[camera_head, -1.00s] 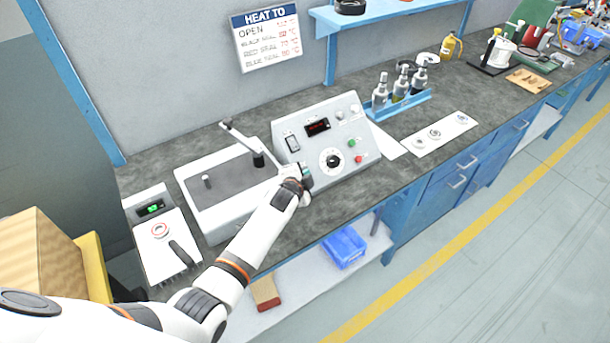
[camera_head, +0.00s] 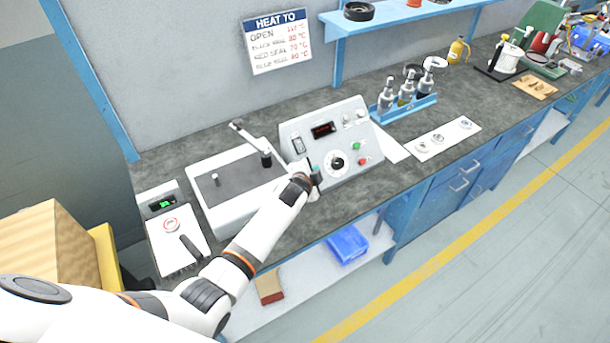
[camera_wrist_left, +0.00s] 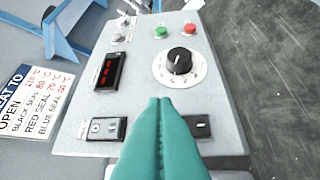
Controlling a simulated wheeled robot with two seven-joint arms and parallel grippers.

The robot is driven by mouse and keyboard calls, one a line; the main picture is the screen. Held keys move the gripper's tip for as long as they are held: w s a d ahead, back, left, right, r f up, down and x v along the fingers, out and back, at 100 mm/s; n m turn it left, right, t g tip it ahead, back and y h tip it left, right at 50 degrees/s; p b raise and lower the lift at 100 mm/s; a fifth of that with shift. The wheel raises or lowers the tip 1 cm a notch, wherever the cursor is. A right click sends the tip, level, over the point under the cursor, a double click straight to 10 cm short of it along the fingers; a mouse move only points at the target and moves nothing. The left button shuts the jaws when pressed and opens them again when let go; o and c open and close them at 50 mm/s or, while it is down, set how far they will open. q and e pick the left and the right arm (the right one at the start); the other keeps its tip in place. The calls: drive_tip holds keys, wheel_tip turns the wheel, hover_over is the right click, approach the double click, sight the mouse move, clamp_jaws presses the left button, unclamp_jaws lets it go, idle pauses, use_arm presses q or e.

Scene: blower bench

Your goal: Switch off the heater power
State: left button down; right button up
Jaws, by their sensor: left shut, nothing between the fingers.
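The grey heater control box (camera_head: 325,140) stands on the bench with a sloped panel. Its panel has a red-lit display (camera_head: 323,129), a black dial (camera_head: 337,163), a green button (camera_head: 356,146) and a red button (camera_head: 363,161). Contact cannot be told. My right gripper is out of view.
A hot plate unit (camera_head: 235,185) with a raised lever arm stands left of the box. A small unit with a green display (camera_head: 163,203) is further left.

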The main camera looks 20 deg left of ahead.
use_arm(q)
drive_tip(key=r+b+v, duration=0.1)
drive_tip(key=v, duration=0.9)
drive_tip(key=shift+a+r, duration=0.3)
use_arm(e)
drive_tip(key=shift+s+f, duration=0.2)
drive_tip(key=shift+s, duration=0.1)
use_arm(q)
drive_tip(key=shift+w, duration=0.1)
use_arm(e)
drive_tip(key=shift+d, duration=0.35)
